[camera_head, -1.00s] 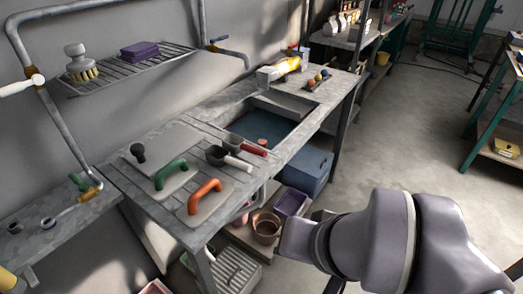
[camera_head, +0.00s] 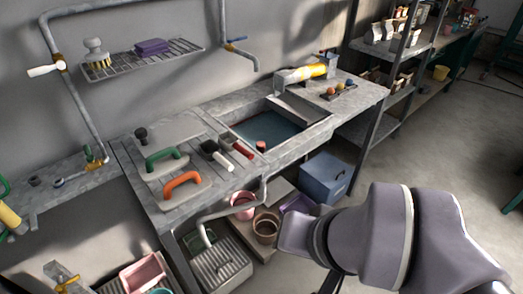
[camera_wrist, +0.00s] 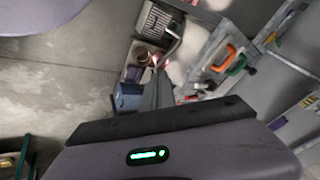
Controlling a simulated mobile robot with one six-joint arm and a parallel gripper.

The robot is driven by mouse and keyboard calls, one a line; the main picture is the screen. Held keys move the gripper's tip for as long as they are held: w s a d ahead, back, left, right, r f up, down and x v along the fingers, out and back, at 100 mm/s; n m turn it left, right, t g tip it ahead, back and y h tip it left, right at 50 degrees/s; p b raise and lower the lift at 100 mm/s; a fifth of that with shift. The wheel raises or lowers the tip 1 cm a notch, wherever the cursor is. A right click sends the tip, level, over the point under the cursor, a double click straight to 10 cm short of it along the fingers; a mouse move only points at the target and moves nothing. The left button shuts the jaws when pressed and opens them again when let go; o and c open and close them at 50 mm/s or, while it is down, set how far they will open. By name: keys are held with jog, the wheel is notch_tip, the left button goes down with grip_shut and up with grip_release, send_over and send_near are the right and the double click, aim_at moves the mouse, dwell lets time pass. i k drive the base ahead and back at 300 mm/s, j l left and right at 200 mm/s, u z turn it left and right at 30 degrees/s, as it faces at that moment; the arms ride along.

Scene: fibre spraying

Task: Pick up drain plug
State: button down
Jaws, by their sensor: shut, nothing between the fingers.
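A small reddish-brown stub (camera_head: 261,145) stands in the sink (camera_head: 285,128), at the near edge of the dark blue-green basin. It may be the drain plug, but I cannot tell for sure at this size. My gripper (camera_wrist: 160,118) shows as a dark bar and grey housing with a green light along the bottom of the wrist view. It is shut and empty, well away from the sink. In the head view my arm fills the lower right and the fingers are hidden.
On the counter left of the sink are a green handle (camera_head: 163,157), an orange handle (camera_head: 182,184), a black knob (camera_head: 141,134) and scoops (camera_head: 216,153). A blue box (camera_head: 325,177) and buckets stand below. The floor at right is open.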

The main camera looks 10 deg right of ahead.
aim_at(260, 145)
jog(key=i+l+u, duration=0.7)
jog(key=l+u, duration=0.2)
jog(key=i+l+u, duration=0.15)
jog(key=l+u, duration=0.2)
jog(key=i+l+u, duration=0.1)
jog(key=l+u, duration=0.2)
jog(key=l, duration=0.2)
